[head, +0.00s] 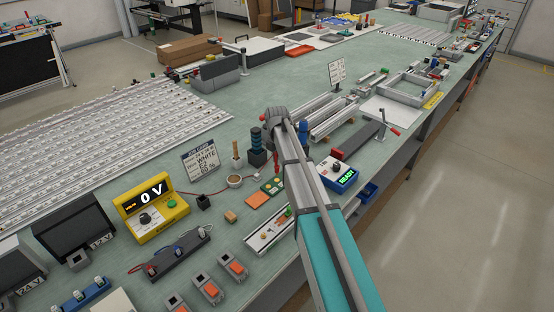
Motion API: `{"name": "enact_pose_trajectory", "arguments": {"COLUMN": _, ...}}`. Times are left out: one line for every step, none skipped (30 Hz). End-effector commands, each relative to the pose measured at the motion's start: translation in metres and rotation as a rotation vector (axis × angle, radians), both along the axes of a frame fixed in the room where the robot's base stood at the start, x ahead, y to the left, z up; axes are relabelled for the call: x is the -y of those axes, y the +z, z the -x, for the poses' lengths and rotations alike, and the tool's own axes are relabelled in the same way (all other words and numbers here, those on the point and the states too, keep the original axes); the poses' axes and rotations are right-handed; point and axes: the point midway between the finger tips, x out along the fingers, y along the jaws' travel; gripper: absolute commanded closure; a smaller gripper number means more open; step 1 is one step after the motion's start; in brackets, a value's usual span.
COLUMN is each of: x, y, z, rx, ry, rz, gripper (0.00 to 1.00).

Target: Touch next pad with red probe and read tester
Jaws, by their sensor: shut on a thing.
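The yellow tester (171,222) stands at the front left; its display reads 0 V. A small green board (266,187) with pale round pads lies on the bench right of the tester. My gripper (277,147) hangs above and just behind the board, partly hidden by my arm. It is shut on the red probe (277,161), which points down toward the board. The picture is too small to tell whether the probe tip touches a pad. A red lead runs from the tester toward the board.
The job card (201,161) stands behind the tester. A small black block (203,202), an orange piece (257,200) and a small round cup (235,181) lie near the board. A blue box (341,177) showing READY sits right of my arm.

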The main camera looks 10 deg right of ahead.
Motion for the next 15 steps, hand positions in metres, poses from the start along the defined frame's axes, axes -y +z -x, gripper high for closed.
{"name": "enact_pose_trajectory", "arguments": {"x": 0.0, "y": 0.006, "z": 0.0, "rx": 0.0, "ry": 0.0, "rz": 0.0, "gripper": 1.0}}
{"name": "enact_pose_trajectory", "arguments": {"x": 0.0, "y": 0.008, "z": 0.0, "rx": 0.0, "ry": 0.0, "rz": 0.0, "gripper": 1.0}}
{"name": "enact_pose_trajectory", "arguments": {"x": 0.0, "y": 0.01, "z": 0.0, "rx": 0.0, "ry": 0.0, "rz": 0.0, "gripper": 1.0}}
{"name": "enact_pose_trajectory", "arguments": {"x": 0.0, "y": 0.012, "z": 0.0, "rx": 0.0, "ry": 0.0, "rz": 0.0, "gripper": 1.0}}
{"name": "enact_pose_trajectory", "arguments": {"x": 0.0, "y": 0.013, "z": 0.0, "rx": 0.0, "ry": 0.0, "rz": 0.0, "gripper": 1.0}}
{"name": "enact_pose_trajectory", "arguments": {"x": 0.0, "y": 0.016, "z": 0.0, "rx": 0.0, "ry": 0.0, "rz": 0.0, "gripper": 1.0}}
{"name": "enact_pose_trajectory", "arguments": {"x": 0.0, "y": 0.017, "z": 0.0, "rx": 0.0, "ry": 0.0, "rz": 0.0, "gripper": 1.0}}
{"name": "enact_pose_trajectory", "arguments": {"x": 0.0, "y": 0.019, "z": 0.0, "rx": 0.0, "ry": 0.0, "rz": 0.0, "gripper": 1.0}}
{"name": "enact_pose_trajectory", "arguments": {"x": 0.0, "y": 0.021, "z": 0.0, "rx": 0.0, "ry": 0.0, "rz": 0.0, "gripper": 1.0}}
{"name": "enact_pose_trajectory", "arguments": {"x": 0.0, "y": 0.023, "z": 0.0, "rx": 0.0, "ry": 0.0, "rz": 0.0, "gripper": 1.0}}
{"name": "enact_pose_trajectory", "arguments": {"x": 0.0, "y": 0.025, "z": 0.0, "rx": 0.0, "ry": 0.0, "rz": 0.0, "gripper": 1.0}}
{"name": "enact_pose_trajectory", "arguments": {"x": 0.0, "y": 0.027, "z": 0.0, "rx": 0.0, "ry": 0.0, "rz": 0.0, "gripper": 1.0}}
{"name": "enact_pose_trajectory", "arguments": {"x": 0.0, "y": 0.028, "z": 0.0, "rx": 0.0, "ry": 0.0, "rz": 0.0, "gripper": 1.0}}
{"name": "enact_pose_trajectory", "arguments": {"x": 0.0, "y": 0.029, "z": 0.0, "rx": 0.0, "ry": 0.0, "rz": 0.0, "gripper": 1.0}}
{"name": "enact_pose_trajectory", "arguments": {"x": 0.0, "y": 0.03, "z": 0.0, "rx": 0.0, "ry": 0.0, "rz": 0.0, "gripper": 1.0}}
